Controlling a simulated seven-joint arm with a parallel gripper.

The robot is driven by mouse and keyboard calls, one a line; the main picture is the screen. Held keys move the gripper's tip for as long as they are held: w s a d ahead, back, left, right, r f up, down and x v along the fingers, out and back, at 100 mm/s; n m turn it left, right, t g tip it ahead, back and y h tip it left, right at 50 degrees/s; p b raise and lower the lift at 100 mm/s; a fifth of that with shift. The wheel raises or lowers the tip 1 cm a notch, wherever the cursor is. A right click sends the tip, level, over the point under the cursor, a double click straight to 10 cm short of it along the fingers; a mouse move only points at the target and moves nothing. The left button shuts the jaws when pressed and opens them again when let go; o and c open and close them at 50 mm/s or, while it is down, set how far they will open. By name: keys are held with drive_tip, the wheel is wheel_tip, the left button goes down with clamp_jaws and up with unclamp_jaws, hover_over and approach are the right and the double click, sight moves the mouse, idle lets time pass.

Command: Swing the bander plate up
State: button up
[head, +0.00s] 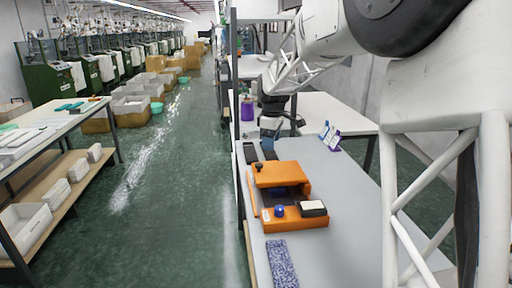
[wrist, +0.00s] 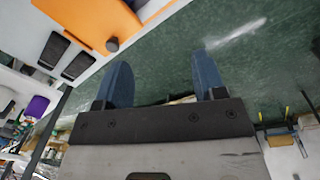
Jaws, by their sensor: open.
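The bander is an orange device (head: 296,218) on the grey table, with a blue knob (head: 280,211) at its front. Its plate, a raised orange piece (head: 282,174), is at the far side and has a small black knob (head: 259,167) at its left corner. In the wrist view the orange part (wrist: 85,22) and the black knob (wrist: 112,44) show at the upper left. My gripper (head: 270,130) is above the table behind the bander, apart from it. In the wrist view its two blue fingers (wrist: 164,80) are spread with nothing between them.
Two dark pads (head: 260,151) lie behind the bander. A white-topped black block (head: 313,208) is at its front right, and a blue patterned strip (head: 282,264) lies in front. Small purple-and-white packets (head: 329,136) stand at the back right. The table (head: 345,215) is clear on the right.

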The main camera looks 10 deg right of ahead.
sight(259, 164)
drive_tip(key=w+f+n, duration=0.1)
drive_tip(key=w+f, duration=0.2)
drive_tip(key=w, duration=0.3)
drive_tip(key=w+a+f+n, duration=0.1)
drive_tip(key=w+f+n, duration=0.1)
drive_tip(key=w+f, duration=0.2)
drive_tip(key=w+f+n, duration=0.2)
drive_tip(key=w+f, duration=0.2)
drive_tip(key=w, duration=0.5)
drive_tip(key=shift+a+f+g, duration=0.15)
drive_tip(key=shift+g, duration=0.25)
drive_tip(key=shift+f, duration=0.15)
drive_tip(key=shift+f, duration=4.8)
drive_tip(key=shift+c, duration=0.2)
drive_tip(key=c, duration=0.7)
drive_tip(key=shift+r, duration=0.1)
